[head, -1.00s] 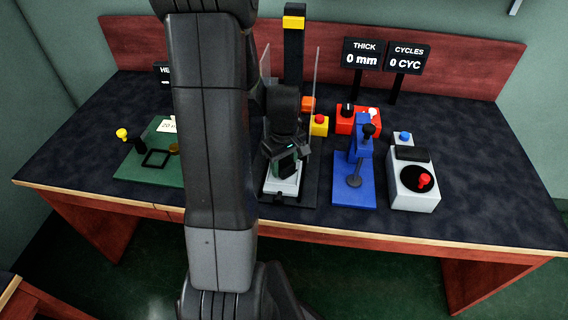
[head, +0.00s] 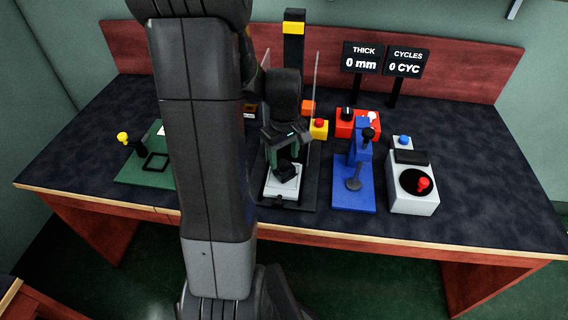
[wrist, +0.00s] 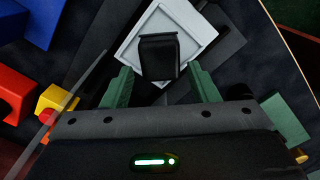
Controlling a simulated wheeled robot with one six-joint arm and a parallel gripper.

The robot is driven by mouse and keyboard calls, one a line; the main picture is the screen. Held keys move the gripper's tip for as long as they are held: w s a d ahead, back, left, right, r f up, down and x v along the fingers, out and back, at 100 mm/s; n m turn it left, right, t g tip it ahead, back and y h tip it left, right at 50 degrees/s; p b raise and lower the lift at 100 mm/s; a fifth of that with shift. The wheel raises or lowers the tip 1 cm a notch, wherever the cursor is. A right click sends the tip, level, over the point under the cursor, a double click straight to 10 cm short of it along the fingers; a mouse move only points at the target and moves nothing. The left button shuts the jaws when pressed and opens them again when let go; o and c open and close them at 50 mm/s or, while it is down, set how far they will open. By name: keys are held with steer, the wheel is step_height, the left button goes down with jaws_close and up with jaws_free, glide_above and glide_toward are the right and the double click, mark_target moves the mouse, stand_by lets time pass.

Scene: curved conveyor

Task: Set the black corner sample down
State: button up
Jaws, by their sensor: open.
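The black corner sample (wrist: 158,56) is a small dark block resting on a pale square plate (wrist: 130,46). In the head view the sample (head: 287,172) shows on the plate (head: 272,186), just below my gripper (head: 285,157). In the wrist view my gripper (wrist: 159,70) is open, with one green finger on each side of the sample's near end and a gap at both sides. The sample's underside is hidden.
Clear upright panels (head: 315,95) and a black post with a yellow band (head: 293,27) stand near the plate. To the right are a blue press (head: 353,195) and a grey box with a red knob (head: 410,202). A green board (head: 130,172) lies left.

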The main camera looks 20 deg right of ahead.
mark_target(284, 165)
step_height(284, 165, up, 7)
